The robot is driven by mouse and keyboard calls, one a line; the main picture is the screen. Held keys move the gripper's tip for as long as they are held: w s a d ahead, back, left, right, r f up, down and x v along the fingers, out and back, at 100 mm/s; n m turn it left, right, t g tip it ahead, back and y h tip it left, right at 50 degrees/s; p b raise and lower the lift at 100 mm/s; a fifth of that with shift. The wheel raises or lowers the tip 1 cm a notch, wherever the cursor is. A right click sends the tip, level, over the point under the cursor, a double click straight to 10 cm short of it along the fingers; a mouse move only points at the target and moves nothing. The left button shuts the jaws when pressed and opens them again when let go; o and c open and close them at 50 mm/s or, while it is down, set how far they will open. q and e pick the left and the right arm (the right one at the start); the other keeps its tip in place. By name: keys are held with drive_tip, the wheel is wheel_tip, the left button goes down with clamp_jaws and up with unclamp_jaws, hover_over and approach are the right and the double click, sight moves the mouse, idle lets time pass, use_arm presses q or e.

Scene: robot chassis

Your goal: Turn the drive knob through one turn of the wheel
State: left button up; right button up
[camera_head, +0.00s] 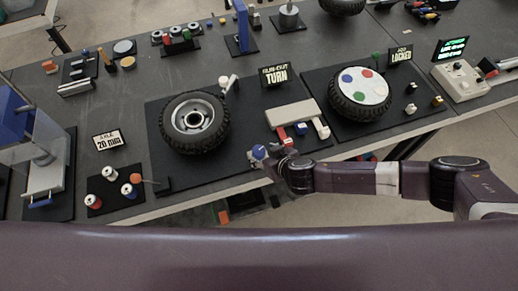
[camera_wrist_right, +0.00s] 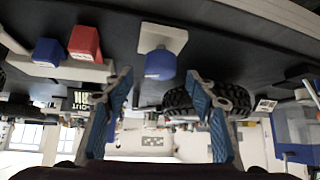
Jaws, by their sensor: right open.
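The wheel (camera_head: 194,121), a black tyre with a silver rim, stands on a dark board left of centre in the head view. A blue knob (camera_head: 258,151), which I take for the drive knob, is at the board's front edge, right of the wheel. In the right wrist view the blue knob (camera_wrist_right: 160,64) sits on a pale block, between the lines of my two fingers. My right gripper (camera_head: 266,161) is open at the knob. Its blue-padded fingers (camera_wrist_right: 160,78) show apart with nothing gripped; whether they touch the knob is unclear. My left gripper is out of view.
A red block (camera_head: 282,134) and a blue block (camera_head: 301,129) sit close right of the knob, by a pale plate (camera_head: 291,112). A second wheel (camera_head: 360,92) with coloured discs is further right.

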sight(259, 151)
drive_tip(key=shift+p+x, duration=0.35)
drive_tip(key=shift+x, duration=1.65)
drive_tip(key=shift+c, duration=0.2)
drive_tip(key=c, duration=1.1)
